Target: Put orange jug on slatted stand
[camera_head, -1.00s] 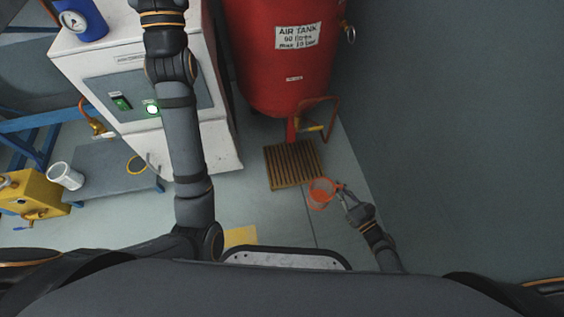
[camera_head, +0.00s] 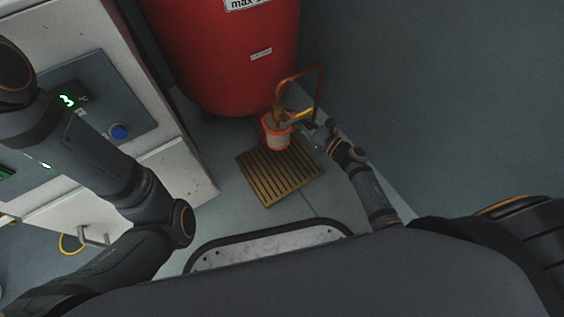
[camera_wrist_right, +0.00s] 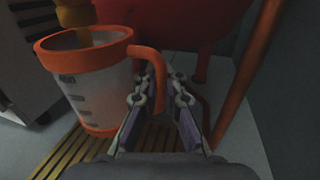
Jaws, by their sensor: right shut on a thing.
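The orange jug (camera_head: 274,138) has an orange rim, handle and base and a clear marked wall in the right wrist view (camera_wrist_right: 98,92). It is upright, at the back of the slatted stand (camera_head: 278,178); I cannot tell whether its base touches the slats. The stand's slats also show below it in the wrist view (camera_wrist_right: 62,155). My right gripper (camera_head: 306,129) is shut on the jug's handle, from the right. Its fingers show in the wrist view (camera_wrist_right: 161,88). My left gripper is out of view; only its arm shows.
The red air tank (camera_head: 225,55) stands behind the stand. Its brass drain outlet (camera_head: 277,114) hangs over the jug's mouth, and a copper-coloured pipe (camera_head: 320,90) bends down beside it. A white cabinet (camera_head: 165,170) is at left, a grey wall at right.

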